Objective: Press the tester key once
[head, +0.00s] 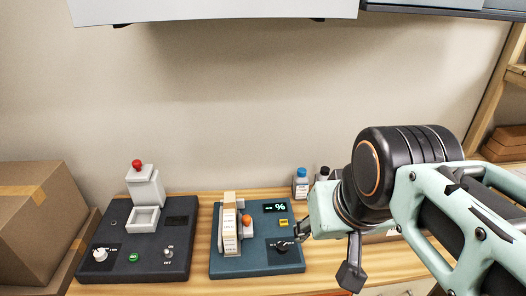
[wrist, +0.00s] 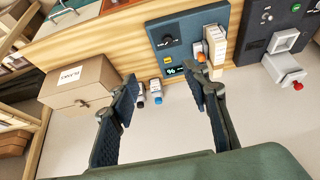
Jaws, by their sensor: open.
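A teal panel unit (head: 228,264) sits on the wooden bench in the head view. It bears a lit display (head: 276,207) showing a % sign, a small yellow key (head: 283,222) below it, a black knob (head: 282,244), and a tan upright block (head: 230,225) beside an orange-topped part (head: 246,220). The wrist view also shows the teal unit (wrist: 186,22), upside down, with the yellow key (wrist: 167,60).
A dark panel unit (head: 135,268) on the left carries a red-knobbed press (head: 138,164), a green button (head: 133,257) and a white dial (head: 100,255). Small bottles (head: 301,182) stand behind my gripper. A cardboard box (head: 38,215) is at far left.

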